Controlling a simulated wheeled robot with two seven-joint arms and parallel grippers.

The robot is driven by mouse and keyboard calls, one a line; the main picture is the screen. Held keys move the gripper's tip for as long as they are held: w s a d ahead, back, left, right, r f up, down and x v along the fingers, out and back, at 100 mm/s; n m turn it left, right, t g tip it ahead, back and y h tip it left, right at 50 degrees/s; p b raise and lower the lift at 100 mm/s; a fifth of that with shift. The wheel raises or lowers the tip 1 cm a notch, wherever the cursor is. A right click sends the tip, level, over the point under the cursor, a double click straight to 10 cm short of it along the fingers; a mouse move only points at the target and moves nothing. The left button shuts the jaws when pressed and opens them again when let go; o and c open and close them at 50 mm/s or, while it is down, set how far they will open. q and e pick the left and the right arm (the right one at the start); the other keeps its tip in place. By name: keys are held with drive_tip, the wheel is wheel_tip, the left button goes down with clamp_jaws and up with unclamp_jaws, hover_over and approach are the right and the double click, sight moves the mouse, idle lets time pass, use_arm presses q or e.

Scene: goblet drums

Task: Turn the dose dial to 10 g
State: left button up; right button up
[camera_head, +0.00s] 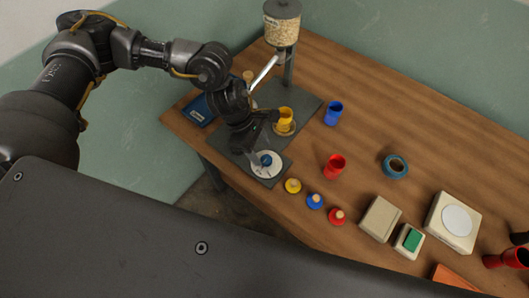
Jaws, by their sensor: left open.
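The dose dial (263,170) is a white disc with a blue knob (266,160), set on the near end of a dark grey base plate (232,148). Its markings are too small to read. My left gripper (257,152) is open just above and behind the dial, with a grey finger close to the knob. I cannot tell whether it touches. A hopper (282,25) full of pale grains stands on a post above the plate. A yellow cup (285,115) stands on a round rest on the plate. My right gripper is not in view.
Yellow, blue (315,201) and red knobbed lids line the near edge. A white scale (453,222) and beige boxes (380,219) are at right.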

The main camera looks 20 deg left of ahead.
sight(266, 159)
use_arm(q)
drive_tip(key=shift+p+x, duration=0.3)
drive_tip(key=shift+x, duration=1.65)
drive_tip(key=shift+c, duration=0.4)
drive_tip(key=c, duration=0.9)
